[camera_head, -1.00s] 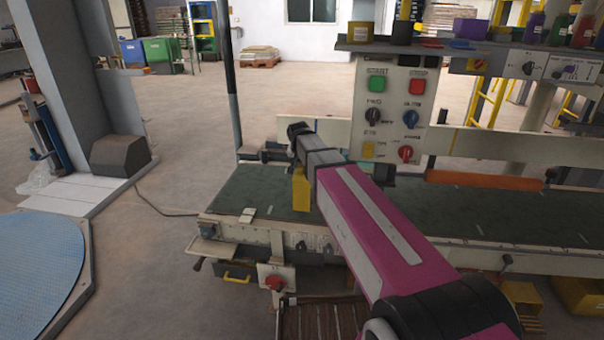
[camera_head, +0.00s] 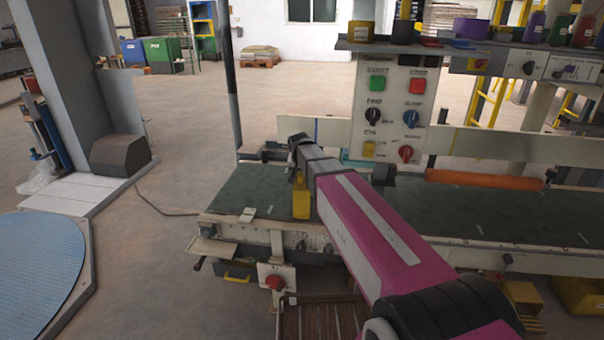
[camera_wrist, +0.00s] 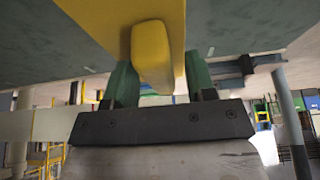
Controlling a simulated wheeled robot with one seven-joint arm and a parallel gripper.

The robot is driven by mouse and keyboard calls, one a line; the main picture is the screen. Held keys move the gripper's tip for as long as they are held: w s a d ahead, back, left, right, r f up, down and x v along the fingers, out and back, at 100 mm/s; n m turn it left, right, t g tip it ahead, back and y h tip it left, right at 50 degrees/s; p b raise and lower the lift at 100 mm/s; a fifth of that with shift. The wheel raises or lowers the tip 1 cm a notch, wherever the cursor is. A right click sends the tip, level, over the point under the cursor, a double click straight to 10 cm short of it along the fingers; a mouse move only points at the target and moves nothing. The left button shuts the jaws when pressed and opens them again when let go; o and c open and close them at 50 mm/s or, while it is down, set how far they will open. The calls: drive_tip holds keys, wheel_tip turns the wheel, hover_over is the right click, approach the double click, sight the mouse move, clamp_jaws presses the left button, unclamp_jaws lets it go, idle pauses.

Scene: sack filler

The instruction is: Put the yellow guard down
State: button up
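The yellow guard (camera_head: 301,200) hangs under the end of my arm, over the left part of the green conveyor belt (camera_head: 255,190). In the wrist view the guard (camera_wrist: 150,58) shows as a yellow plate with a rounded handle between my green fingertips. In the head view my gripper (camera_head: 301,172) is mostly hidden behind the guard and my arm. The guard's lower edge is very close to the belt; I cannot tell whether it touches.
A control panel (camera_head: 393,112) with buttons and knobs stands behind the belt. An orange roller (camera_head: 485,180) lies to the right. A red knob (camera_head: 275,282) is on the front. The belt's left end is mostly clear.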

drive_tip(key=v, duration=1.2)
drive_tip(key=shift+r, duration=0.2)
